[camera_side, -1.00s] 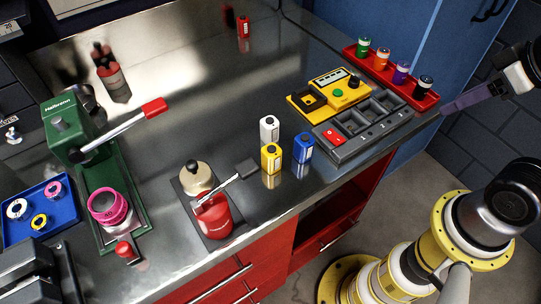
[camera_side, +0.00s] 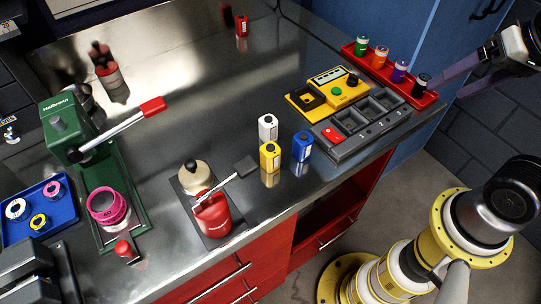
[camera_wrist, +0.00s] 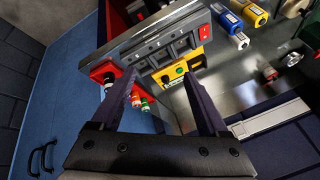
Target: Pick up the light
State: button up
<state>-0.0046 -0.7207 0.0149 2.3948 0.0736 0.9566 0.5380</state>
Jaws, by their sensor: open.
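No object is clearly marked as a light, so I cannot tell which one it is. Small white (camera_side: 268,128), yellow (camera_side: 270,157) and blue (camera_side: 302,147) blocks stand upright on the bench near its front edge. A small red block (camera_side: 242,27) stands at the back. My gripper (camera_wrist: 160,76) is open, with nothing between its dark fingers. In the side view its fingers are at the right, by the end of the red tray (camera_side: 432,100) and the black-topped container (camera_side: 421,84). I cannot tell whether they touch the tray.
A yellow tester box (camera_side: 352,92) and grey compartment tray (camera_side: 365,131) lie beside the red tray of small containers. The middle of the bench is clear.

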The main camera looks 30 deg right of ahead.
jog(key=w+a+r+m+g+y, duration=0.1)
jog(key=w+a+r+m+y, duration=0.1)
jog(key=w+a+r+m, duration=0.35)
jog(key=m+g+y, duration=0.2)
jog(key=m+g, duration=0.3)
send_over(272, 146)
jog(key=d, duration=0.2)
notch_tip(272, 146, down, 14)
jog(key=shift+a, duration=0.15)
jog(key=shift+d+x, duration=0.1)
jog(key=shift+x, duration=1.5)
jog(key=shift+d+x, duration=0.15)
jog(key=shift+x, duration=1.4)
grip_shut()
